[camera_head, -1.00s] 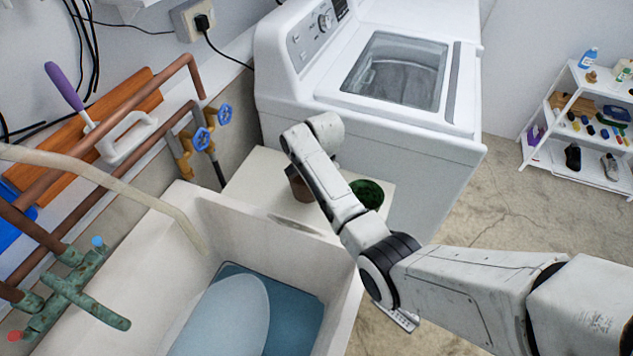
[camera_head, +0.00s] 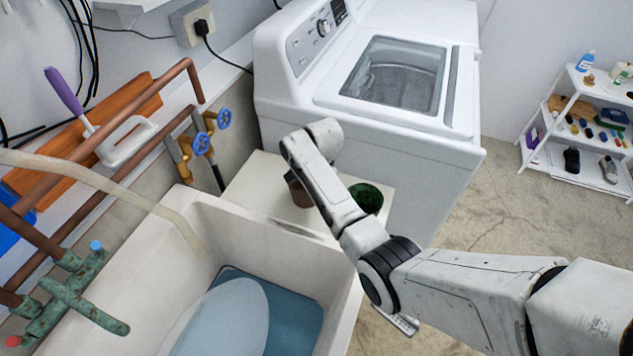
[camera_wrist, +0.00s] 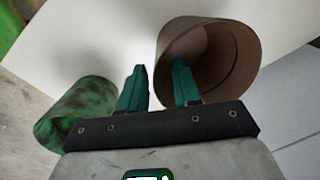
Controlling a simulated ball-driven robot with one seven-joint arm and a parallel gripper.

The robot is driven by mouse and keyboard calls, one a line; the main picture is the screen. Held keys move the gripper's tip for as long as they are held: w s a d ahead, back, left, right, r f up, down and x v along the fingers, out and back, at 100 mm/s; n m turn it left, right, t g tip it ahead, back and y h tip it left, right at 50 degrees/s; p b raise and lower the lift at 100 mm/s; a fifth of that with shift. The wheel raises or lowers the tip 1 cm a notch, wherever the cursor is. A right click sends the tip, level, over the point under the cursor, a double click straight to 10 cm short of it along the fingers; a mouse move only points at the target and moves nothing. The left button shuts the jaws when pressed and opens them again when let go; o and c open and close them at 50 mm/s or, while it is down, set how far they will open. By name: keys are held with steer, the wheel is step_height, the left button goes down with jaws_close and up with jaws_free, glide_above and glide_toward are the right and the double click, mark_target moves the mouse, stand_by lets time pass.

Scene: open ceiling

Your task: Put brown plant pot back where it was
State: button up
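The brown plant pot (camera_head: 300,192) stands on the pale ledge between the sink and the washing machine, partly hidden by my arm in the head view. In the wrist view, the brown pot (camera_wrist: 215,55) shows its open mouth. My gripper (camera_wrist: 158,75) is open, with teal fingers apart. The right finger overlaps the pot's mouth and the left finger is outside its wall, so the near wall lies between them. I cannot tell whether either finger touches it. In the head view the fingers are hidden behind my arm.
A green pot (camera_head: 367,198) stands on the ledge (camera_head: 255,185) right of the brown pot; it also shows in the wrist view (camera_wrist: 85,108). The sink (camera_head: 200,290) is in front, the washing machine (camera_head: 400,125) behind. Pipes with blue valves (camera_head: 201,143) are at left.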

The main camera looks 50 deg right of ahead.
step_height(320, 180, up, 12)
steer(key=s, duration=0.1)
steer(key=shift+s, duration=0.2)
stand_by(0.7)
